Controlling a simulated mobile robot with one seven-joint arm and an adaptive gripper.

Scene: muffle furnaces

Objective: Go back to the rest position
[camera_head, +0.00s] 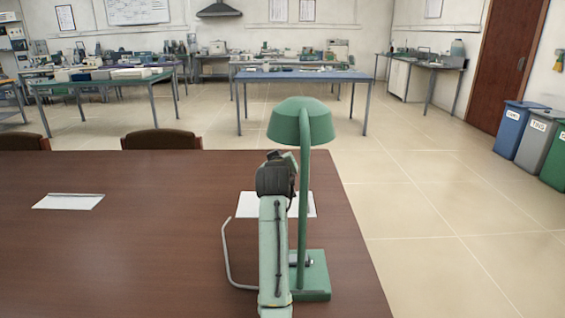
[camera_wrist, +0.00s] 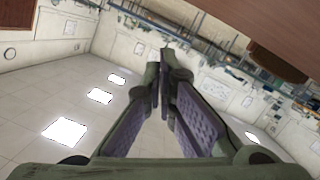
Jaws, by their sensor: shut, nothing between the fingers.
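My gripper (camera_wrist: 161,70) shows in the wrist view with its two padded fingers meeting at the tips. It is shut and nothing is seen between the fingers. In the head view my pale green arm rises over the brown table (camera_head: 130,230), beside a green desk lamp (camera_head: 303,122). The fingers cannot be made out clearly there. The wrist view is turned over, with ceiling lights (camera_wrist: 65,131) at the lower left and a brown surface at the upper right.
The lamp stands close to my arm on the right. White paper sheets (camera_head: 68,201) lie on the table. Chairs (camera_head: 161,139) stand at its far edge. A blue-topped table (camera_head: 300,75) and bins (camera_head: 540,133) are farther off.

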